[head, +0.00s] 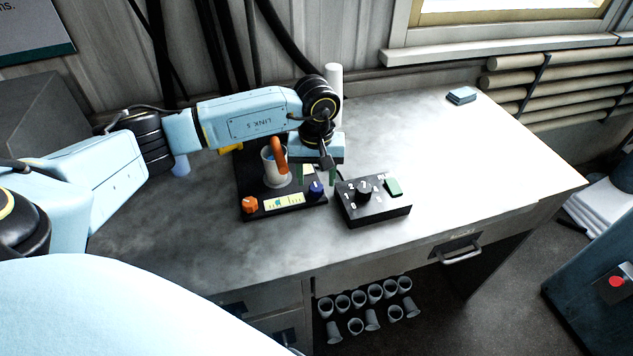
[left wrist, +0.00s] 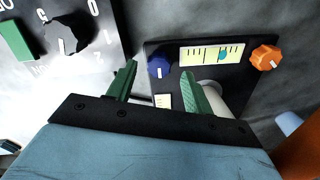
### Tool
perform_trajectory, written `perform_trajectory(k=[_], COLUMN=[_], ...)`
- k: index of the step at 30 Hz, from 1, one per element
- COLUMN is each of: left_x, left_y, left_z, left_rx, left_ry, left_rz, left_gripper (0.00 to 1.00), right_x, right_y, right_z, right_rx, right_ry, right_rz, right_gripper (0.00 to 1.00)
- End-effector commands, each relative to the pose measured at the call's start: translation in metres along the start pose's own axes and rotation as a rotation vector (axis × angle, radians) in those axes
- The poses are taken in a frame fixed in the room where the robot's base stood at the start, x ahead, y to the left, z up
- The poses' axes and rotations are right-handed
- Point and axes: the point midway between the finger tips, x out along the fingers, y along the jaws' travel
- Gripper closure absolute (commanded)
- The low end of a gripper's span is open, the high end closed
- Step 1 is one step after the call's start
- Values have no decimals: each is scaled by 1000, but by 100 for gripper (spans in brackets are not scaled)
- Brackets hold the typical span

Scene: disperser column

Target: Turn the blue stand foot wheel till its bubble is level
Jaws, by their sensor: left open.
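The blue foot wheel (head: 316,188) sits at the right front corner of the black stand base (head: 262,211). It also shows in the left wrist view (left wrist: 158,65), with a white mark on it. The yellow level vial (head: 290,200) lies between it and the orange foot wheel (head: 250,204). In the left wrist view the teal bubble (left wrist: 222,55) sits off the vial's middle, on the orange wheel's side. My left gripper (left wrist: 157,80) is open, its green fingers on either side of the blue wheel's line; contact cannot be told. My right gripper is not in view.
A black control box (head: 374,213) with a knob and green button stands close right of the stand. A white cup-like vessel (head: 275,178) with an orange part rises from the base.

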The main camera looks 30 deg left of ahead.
Motion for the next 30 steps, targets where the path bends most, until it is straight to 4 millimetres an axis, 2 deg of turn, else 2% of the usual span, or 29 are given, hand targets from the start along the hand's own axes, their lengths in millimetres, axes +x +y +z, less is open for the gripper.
perform_trajectory(k=[1, 6, 17, 27, 30], left_x=[8, 24, 27, 27, 27], left_y=[0, 0, 0, 0, 0], left_z=[1, 0, 0, 0, 0], left_rx=[-1, 0, 0, 0, -2], left_ry=[-4, -2, -1, -1, -1], left_rz=[-1, -1, 0, 0, 0], left_gripper=[49, 49, 50, 93, 93], right_x=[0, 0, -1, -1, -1], right_y=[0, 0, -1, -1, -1], right_z=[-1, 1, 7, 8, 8], right_rx=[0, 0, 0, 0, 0], right_ry=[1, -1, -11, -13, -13], right_rz=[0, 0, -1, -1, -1], right_gripper=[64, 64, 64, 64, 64])
